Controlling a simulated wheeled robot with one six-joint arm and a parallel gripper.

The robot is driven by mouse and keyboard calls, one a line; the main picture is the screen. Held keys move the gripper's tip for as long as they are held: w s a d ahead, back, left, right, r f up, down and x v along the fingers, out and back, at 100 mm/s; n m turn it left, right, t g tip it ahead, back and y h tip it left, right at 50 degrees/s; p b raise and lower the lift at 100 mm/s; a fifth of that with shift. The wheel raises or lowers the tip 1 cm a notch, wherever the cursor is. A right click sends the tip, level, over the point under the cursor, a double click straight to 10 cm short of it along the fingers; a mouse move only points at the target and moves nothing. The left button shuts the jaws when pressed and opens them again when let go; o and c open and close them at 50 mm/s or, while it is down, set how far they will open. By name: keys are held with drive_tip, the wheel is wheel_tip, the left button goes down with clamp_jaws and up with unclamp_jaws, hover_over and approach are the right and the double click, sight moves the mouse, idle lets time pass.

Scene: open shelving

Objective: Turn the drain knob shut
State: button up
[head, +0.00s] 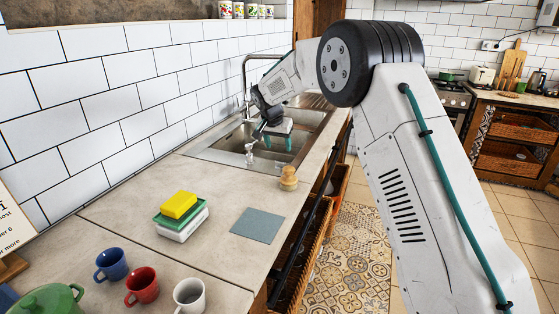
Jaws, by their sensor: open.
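A small chrome fitting (250,152), which looks like the drain knob, stands on the near rim of the steel sink (215,157). It is too small to tell which way it is turned. My gripper (276,140) is above the sink bowl, to the right of the knob and a little above it. Its teal-tipped fingers are apart with nothing between them. The fingers do not appear to touch the knob. My gripper and wrist hide part of the bowl, and the drain hole is hidden.
A tall curved faucet (246,85) stands behind the sink. A wooden-handled brush (288,178) stands near the sink's front right corner. A sponge stack (180,212), a grey-blue cloth (257,225) and mugs (142,285) are on the near counter. The tiled wall (120,90) borders the left.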

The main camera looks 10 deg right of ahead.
sight(280, 162)
drive_tip(key=x, duration=0.9)
drive_tip(key=shift+w+a+f, duration=0.2)
drive_tip(key=shift+w+a, duration=0.1)
drive_tip(key=shift+w, duration=0.1)
drive_tip(key=c, duration=1)
